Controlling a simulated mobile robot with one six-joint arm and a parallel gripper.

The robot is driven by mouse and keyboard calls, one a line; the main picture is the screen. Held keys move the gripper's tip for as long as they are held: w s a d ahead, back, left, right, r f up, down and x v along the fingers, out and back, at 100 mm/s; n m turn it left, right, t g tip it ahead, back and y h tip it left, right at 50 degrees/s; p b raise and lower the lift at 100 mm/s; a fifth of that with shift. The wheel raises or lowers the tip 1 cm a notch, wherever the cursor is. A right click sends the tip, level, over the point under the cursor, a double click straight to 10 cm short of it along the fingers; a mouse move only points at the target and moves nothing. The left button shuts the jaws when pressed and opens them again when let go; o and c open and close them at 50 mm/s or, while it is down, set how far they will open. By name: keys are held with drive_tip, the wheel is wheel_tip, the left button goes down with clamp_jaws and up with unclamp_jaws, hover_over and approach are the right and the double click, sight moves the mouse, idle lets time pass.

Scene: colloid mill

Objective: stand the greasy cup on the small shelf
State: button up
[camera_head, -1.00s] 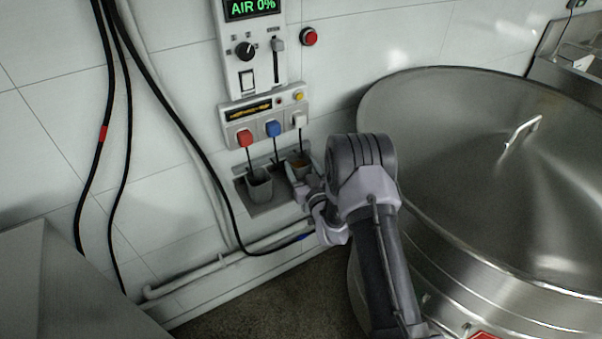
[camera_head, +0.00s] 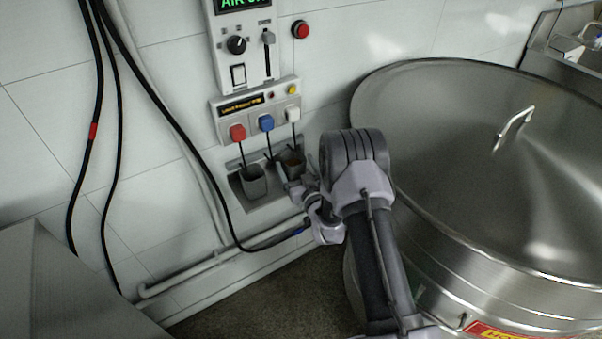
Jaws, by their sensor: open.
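The small shelf (camera_head: 262,203) is a grey ledge on the tiled wall under the dispenser panel. A dark grey cup (camera_head: 253,183) stands upright on its left part. A second cup with a brownish inside (camera_head: 292,163) is at the shelf's right part, partly hidden by my gripper. I cannot tell for sure which cup is the greasy one. My gripper (camera_head: 291,184) is open, right beside the brownish cup at the shelf's right end. Whether its fingers touch that cup is not clear.
A panel with red, blue and white plugs (camera_head: 266,123) and thin dark stems hangs just above the shelf. Black cables (camera_head: 170,115) run down the wall at left. A large steel vessel (camera_head: 455,150) fills the right side. A pipe (camera_head: 200,268) runs below.

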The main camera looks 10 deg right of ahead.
drive_tip(key=s+d+p, duration=0.1)
drive_tip(key=s+p, duration=0.1)
drive_tip(key=s, duration=0.8)
drive_tip(key=w+d+r+m+g+h, duration=0.1)
drive_tip(key=w+d+r+m+h, duration=0.1)
drive_tip(key=r, duration=0.4)
drive_tip(key=w+d+r+m+g+h, duration=0.1)
drive_tip(key=d+r+m+h, duration=0.15)
drive_tip(key=r, duration=0.45)
drive_tip(key=s+r+g, duration=0.3)
drive_tip(key=s+r, duration=0.1)
drive_tip(key=r, duration=0.3)
drive_tip(key=s+a+r+g+y, duration=0.1)
drive_tip(key=s+a+r+g, duration=0.1)
drive_tip(key=s, duration=0.8)
drive_tip(key=s+a+r+m+g+y, duration=0.1)
drive_tip(key=s+a, duration=0.4)
drive_tip(key=s, duration=0.6)
drive_tip(key=s+a+r+g+y, duration=0.2)
drive_tip(key=s+a+r+g, duration=0.1)
drive_tip(key=s, duration=0.7)
drive_tip(key=shift+s+a+r+g, duration=0.15)
drive_tip(key=shift+a+r+g, duration=0.05)
drive_tip(key=shift+a+g, duration=0.3)
